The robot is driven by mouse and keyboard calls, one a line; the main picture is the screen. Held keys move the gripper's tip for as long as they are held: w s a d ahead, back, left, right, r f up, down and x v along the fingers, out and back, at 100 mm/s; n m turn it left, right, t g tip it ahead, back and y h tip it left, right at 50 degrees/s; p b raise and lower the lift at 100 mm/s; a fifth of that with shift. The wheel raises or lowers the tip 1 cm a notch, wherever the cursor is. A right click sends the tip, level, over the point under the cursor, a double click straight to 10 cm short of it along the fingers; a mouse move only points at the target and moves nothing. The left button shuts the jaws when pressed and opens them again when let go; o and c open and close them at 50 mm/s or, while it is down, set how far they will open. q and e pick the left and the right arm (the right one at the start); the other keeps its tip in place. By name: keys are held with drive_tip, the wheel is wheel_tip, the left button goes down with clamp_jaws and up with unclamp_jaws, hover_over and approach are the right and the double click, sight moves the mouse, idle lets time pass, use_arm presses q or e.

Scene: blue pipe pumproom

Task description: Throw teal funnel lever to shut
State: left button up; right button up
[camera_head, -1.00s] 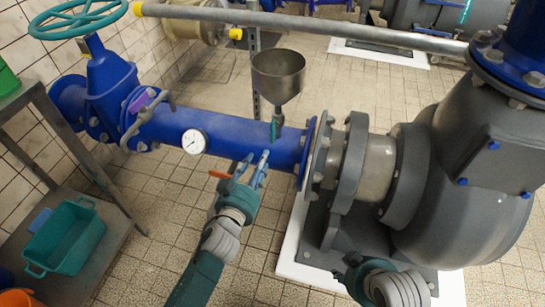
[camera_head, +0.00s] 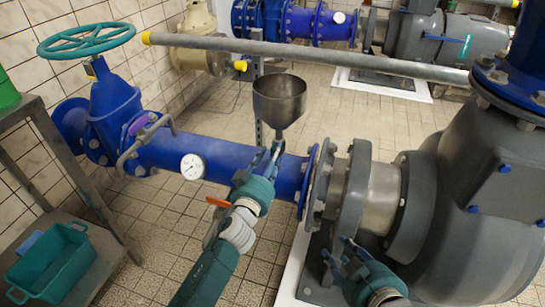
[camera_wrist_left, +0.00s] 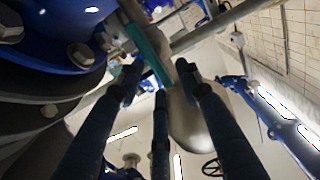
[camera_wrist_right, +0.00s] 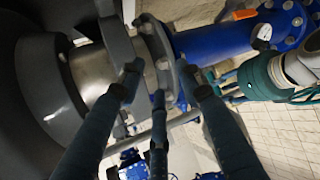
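The grey metal funnel (camera_head: 279,97) stands on a thin stem above the blue pipe (camera_head: 232,158). Its teal lever (camera_wrist_left: 152,48) shows in the left wrist view as a flat strip just beyond the fingertips; in the head view the fingers largely hide it. My left gripper (camera_head: 268,157) is at the funnel stem, pointing up at the lever. Its fingers are spread apart in the left wrist view (camera_wrist_left: 160,80), and I cannot tell whether they touch the lever. My right gripper (camera_head: 338,254) is open and empty in front of the grey pump flange.
A round gauge (camera_head: 192,166) and a small orange lever (camera_head: 219,202) are near my left arm. The big grey pump (camera_head: 465,200) fills the right. A grey rail (camera_head: 330,56) crosses behind the funnel. A teal crate (camera_head: 48,262) sits on a shelf at left.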

use_arm(q)
drive_tip(key=shift+w+d, duration=0.15)
drive_tip(key=shift+w, duration=0.2)
use_arm(e)
drive_tip(key=shift+w+a+r+t, duration=0.15)
drive_tip(key=shift+w+r+t, duration=0.2)
drive_tip(key=shift+r, duration=0.1)
use_arm(q)
clamp_jaws()
